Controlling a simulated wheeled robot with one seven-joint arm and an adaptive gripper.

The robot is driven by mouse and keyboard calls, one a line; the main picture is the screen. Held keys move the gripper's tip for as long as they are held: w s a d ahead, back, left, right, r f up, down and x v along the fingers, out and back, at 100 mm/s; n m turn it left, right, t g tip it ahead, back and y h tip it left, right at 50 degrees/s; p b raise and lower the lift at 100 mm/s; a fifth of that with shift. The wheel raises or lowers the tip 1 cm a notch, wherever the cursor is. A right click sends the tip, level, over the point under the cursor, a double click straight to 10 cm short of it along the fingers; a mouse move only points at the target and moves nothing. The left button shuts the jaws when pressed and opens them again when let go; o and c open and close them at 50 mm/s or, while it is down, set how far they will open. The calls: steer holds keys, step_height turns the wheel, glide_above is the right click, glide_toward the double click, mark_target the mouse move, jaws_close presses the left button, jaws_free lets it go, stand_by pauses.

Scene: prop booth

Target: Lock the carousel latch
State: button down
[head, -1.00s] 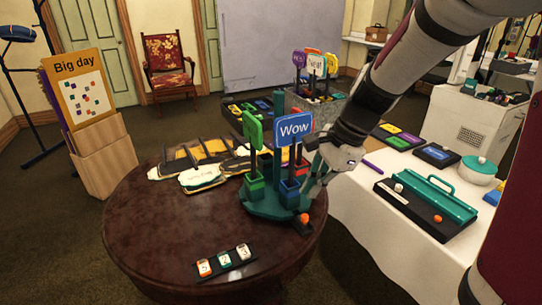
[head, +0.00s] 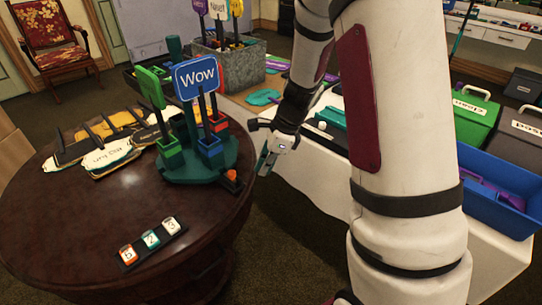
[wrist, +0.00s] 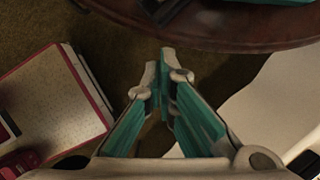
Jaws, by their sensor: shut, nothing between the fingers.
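The carousel (head: 185,169) is a teal base on the round table, with coloured bins and upright signs, one a blue "Wow" sign (head: 197,76). A small dark piece with an orange-red top, seemingly the latch (head: 231,177), sits at the base's right edge; its lock state is too small to tell. My gripper (head: 264,168) is right of the latch, apart from it, beyond the table's edge. In the wrist view its teal fingers (wrist: 163,96) meet at the tips with nothing between them. Only a sliver of teal shows at the top there.
The dark round table (head: 60,225) holds flat signs (head: 108,150) and a number strip (head: 150,244). A white-clothed table (head: 318,180) stands right of my gripper. Dark carpet shows in the gap between the tables.

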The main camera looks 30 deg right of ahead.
mark_target(230, 175)
steer(key=shift+w+a+f, duration=0.2)
steer(key=shift+w+a, duration=0.15)
steer(key=shift+a, duration=0.35)
steer(key=shift+w+a+f, duration=0.15)
steer(key=shift+w+a, duration=0.15)
steer(key=shift+a, duration=0.35)
steer(key=shift+w+a+f, duration=0.2)
steer(key=shift+w+a, duration=0.15)
steer(key=shift+a, duration=0.35)
steer(key=shift+w+a+p, duration=0.2)
steer(key=shift+w, duration=0.35)
steer(key=shift+w+a+p, duration=0.15)
steer(key=shift+w+p, duration=0.05)
steer(key=shift+w, duration=0.35)
